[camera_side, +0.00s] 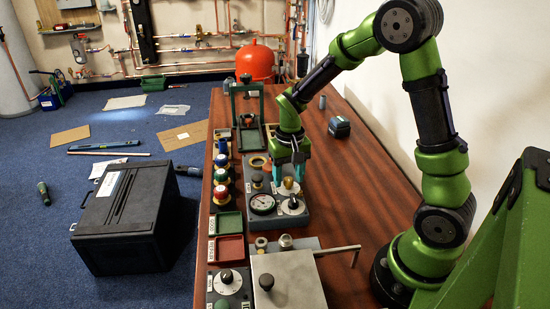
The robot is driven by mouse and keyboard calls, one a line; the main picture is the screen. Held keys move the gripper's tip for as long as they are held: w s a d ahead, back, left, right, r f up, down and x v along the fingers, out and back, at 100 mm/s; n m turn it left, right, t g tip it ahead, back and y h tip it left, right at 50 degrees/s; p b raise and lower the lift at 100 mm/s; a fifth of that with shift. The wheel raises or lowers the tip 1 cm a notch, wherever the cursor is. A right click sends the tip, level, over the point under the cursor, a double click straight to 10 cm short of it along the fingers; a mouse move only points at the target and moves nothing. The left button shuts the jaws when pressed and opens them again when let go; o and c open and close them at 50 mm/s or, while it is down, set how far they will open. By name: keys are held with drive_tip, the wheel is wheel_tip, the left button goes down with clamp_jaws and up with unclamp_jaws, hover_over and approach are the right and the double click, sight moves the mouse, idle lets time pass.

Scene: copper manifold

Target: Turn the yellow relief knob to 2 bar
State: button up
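A small yellow-brass knob (289,184), which looks like the relief knob, stands on the grey manifold panel (278,222). My gripper (290,173) points down just above and behind it, with two teal fingers apart. The knob shows low between or in front of the fingertips; I cannot tell if they touch it. A round pressure gauge (262,203) sits left of a white dial with a black pointer knob (295,204). The scale marks and the gauge reading are too small to read.
Colored knobs (221,175) line the bench's left edge, with green (230,223) and red (230,248) trays in front. A black knob (257,180) stands close left of my gripper. A metal box with a bent rod (340,249) is nearer the camera. The bench's right side is mostly clear.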

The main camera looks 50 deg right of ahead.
sight(288, 179)
wheel_tip(288, 179, up, 17)
idle(0.7)
drive_tip(key=shift+f, duration=0.1)
